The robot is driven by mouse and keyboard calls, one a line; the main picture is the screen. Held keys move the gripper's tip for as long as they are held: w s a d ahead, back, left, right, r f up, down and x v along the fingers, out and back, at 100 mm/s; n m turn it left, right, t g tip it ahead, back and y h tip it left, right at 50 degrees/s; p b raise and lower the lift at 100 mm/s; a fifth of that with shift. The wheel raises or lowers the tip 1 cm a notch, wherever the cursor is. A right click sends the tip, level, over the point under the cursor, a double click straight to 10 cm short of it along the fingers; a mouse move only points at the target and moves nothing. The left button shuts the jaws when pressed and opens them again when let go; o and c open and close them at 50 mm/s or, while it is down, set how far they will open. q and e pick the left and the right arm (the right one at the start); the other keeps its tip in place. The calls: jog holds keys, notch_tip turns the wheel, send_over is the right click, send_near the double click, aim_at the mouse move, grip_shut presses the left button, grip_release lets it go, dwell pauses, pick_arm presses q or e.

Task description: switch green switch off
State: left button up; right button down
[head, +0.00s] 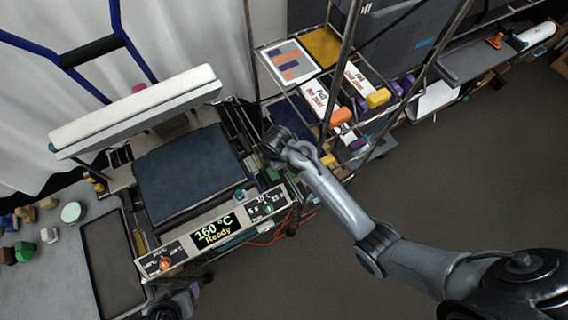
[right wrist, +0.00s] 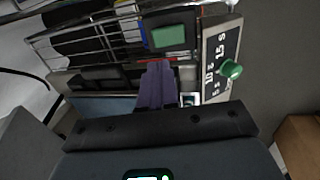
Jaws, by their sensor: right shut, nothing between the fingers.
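In the right wrist view a flat green rectangular piece (right wrist: 170,36), which looks like the green switch, sits at the press edge beyond my fingertips. I cannot tell its on or off position. A round green knob (right wrist: 231,69) stands on the time-dial panel to its right; this knob also shows in the head view (head: 268,209). My right gripper (head: 275,145) is over the right side of the press in the head view. In the right wrist view its shut, empty fingers (right wrist: 157,72) point toward the green piece, with a gap in the picture.
The heat press has a dark platen (head: 185,172), a raised white upper plate (head: 135,105) and a display (head: 215,230) reading 160 °C Ready. An orange-red knob (head: 165,263) is at the panel's left. A wire rack with boxes (head: 318,100) stands close right. The grey floor is open.

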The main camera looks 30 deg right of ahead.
dwell(0.4)
send_over(273, 173)
jog(key=f, duration=0.8)
jog(key=shift+w, duration=0.3)
jog(key=shift+w+f, duration=0.2)
jog(key=shift+f, duration=0.75)
jog(key=shift+d, duration=0.1)
